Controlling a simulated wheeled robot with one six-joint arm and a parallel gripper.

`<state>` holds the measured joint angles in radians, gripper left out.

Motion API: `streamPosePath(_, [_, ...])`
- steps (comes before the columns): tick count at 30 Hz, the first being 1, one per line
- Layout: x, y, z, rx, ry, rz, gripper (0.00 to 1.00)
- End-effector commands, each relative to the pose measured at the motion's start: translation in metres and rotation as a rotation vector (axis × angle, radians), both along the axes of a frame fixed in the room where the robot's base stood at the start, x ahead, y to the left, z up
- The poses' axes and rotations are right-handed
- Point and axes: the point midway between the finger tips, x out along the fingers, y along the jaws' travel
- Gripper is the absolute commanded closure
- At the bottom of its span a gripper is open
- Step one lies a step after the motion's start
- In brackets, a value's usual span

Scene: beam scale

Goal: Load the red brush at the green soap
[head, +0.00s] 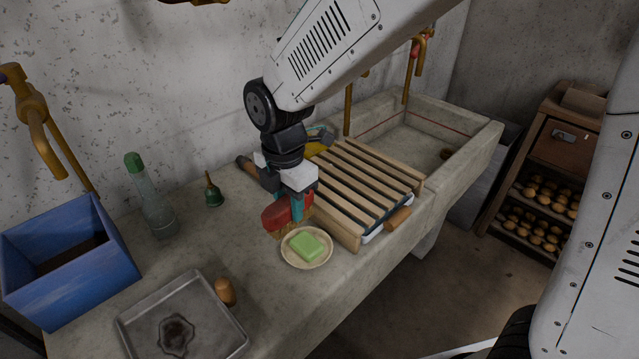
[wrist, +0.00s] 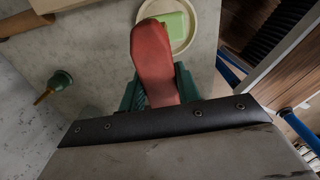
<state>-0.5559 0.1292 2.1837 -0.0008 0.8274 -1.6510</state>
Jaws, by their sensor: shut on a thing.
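My gripper (head: 298,205) is shut on the red brush (head: 277,214), beside the saucer on the stone counter. In the head view the brush's bristles point down, close to the saucer's upper left rim. In the wrist view the red brush (wrist: 153,62) extends forward from between the green fingers and overlaps the saucer's near edge. The green soap (head: 307,245) lies on the pale saucer (head: 289,257); the soap also shows in the wrist view (wrist: 176,24). I cannot tell whether the bristles touch the saucer or counter.
A slatted wooden rack (head: 365,180) stands right of my gripper, with a stone basin (head: 470,137) beyond.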

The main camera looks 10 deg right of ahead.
Motion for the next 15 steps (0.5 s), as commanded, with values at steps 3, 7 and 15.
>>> streamPosePath(3, [0.001, -0.009, -0.002, -0.001, 0.002, -0.015, 0.86])
streamPosePath(7, [0.003, -0.018, -0.006, -0.001, 0.002, -0.033, 0.86])
streamPosePath(15, [0.006, -0.027, -0.032, -0.002, 0.003, -0.048, 0.86])
